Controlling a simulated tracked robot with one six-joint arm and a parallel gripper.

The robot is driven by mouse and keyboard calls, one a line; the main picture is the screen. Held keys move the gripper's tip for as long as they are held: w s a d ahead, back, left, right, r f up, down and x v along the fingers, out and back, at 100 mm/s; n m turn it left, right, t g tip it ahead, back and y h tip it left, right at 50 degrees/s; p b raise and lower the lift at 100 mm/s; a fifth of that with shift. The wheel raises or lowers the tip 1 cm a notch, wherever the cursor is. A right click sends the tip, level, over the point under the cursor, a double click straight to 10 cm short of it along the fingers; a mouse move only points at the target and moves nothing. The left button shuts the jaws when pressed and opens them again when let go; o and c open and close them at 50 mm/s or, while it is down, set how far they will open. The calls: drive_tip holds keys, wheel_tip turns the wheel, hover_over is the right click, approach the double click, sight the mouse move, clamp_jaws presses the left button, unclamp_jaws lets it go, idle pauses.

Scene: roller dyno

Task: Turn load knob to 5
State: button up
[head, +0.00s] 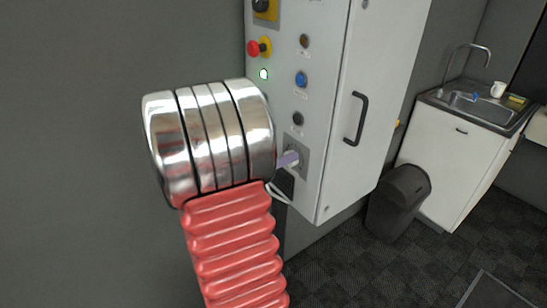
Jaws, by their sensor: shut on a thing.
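The load knob (291,157) shows as a small pale lilac-grey shape on a grey square plate, low on the front of the light grey control cabinet (330,185). My gripper (284,176) is at the knob, mostly hidden behind my arm's large silver wrist. Only a dark part and a pale edge of it show, just below and left of the knob. It is shut on the knob, though the finger contact is largely hidden. The knob's scale and pointer are too small and too covered to read.
Above the knob are a black button (298,118), a blue button (301,79), a lit green lamp (263,74) and a red emergency stop (254,48). The cabinet side has a black handle (356,118). A dark bin (398,203) and sink unit (455,150) stand right.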

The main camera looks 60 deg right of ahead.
drive_tip(key=shift+a+f, duration=0.1)
drive_tip(key=shift+a+m, duration=0.1)
drive_tip(key=shift+m, duration=0.4)
drive_tip(key=m, duration=2.5)
drive_tip(key=shift+f+m, duration=0.15)
drive_tip(key=shift+m, duration=0.25)
drive_tip(key=o, duration=1.1)
